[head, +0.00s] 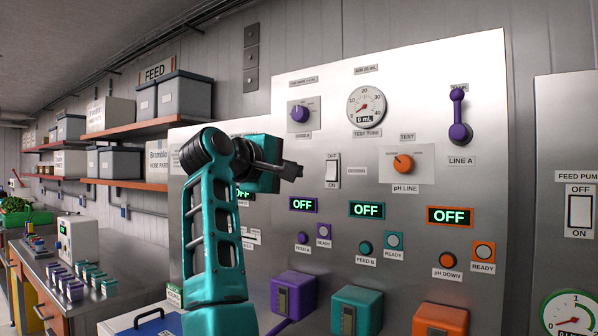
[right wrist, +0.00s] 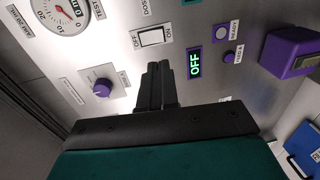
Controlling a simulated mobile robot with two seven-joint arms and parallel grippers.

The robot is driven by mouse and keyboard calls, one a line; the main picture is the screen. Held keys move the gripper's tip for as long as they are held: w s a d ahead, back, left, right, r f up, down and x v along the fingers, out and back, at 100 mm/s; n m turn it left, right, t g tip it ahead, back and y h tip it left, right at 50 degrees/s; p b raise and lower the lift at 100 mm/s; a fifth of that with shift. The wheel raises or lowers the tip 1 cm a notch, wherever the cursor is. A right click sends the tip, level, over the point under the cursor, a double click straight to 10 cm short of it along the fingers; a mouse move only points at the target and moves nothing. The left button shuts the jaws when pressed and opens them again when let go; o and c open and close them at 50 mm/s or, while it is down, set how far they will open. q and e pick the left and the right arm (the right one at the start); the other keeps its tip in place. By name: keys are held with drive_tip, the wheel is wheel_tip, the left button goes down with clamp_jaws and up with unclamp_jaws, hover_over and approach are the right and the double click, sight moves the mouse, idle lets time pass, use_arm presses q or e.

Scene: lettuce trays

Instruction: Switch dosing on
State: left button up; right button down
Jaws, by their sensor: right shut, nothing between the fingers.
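The dosing switch (head: 332,171) is a white rocker on the steel panel, with OFF above, ON below and a DOSING label to its right. In the right wrist view the rocker (right wrist: 152,37) lies just beyond the fingertips. Which way it is tipped I cannot tell. My right gripper (head: 297,170) is shut and empty, pointing at the panel left of the switch. Its closed fingers (right wrist: 158,70) show a gap to the rocker in the right wrist view. Three displays below, including the purple-framed one (head: 303,205), read OFF. My left gripper is not in view.
A purple knob (head: 299,114), a gauge (head: 367,107), an orange pH knob (head: 403,163) and a purple lever (head: 459,115) surround the switch. Purple, teal and orange boxes jut out below. A feed pump switch (head: 580,211) is on another panel. A workbench stands left.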

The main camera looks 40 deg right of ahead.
sight(331, 179)
drive_tip(key=p+x, duration=0.1)
drive_tip(key=x, duration=1)
drive_tip(key=shift+d+p, duration=0.15)
drive_tip(key=shift+p, duration=0.25)
drive_tip(key=shift+w+d+f, duration=0.1)
drive_tip(key=shift+w+d, duration=0.05)
drive_tip(key=shift+d, duration=0.25)
drive_tip(key=shift+d+f+h+b, duration=0.2)
drive_tip(key=shift+h+b, duration=0.1)
drive_tip(key=shift+b, duration=0.15)
drive_tip(key=shift+r, duration=0.15)
drive_tip(key=shift+a, duration=0.1)
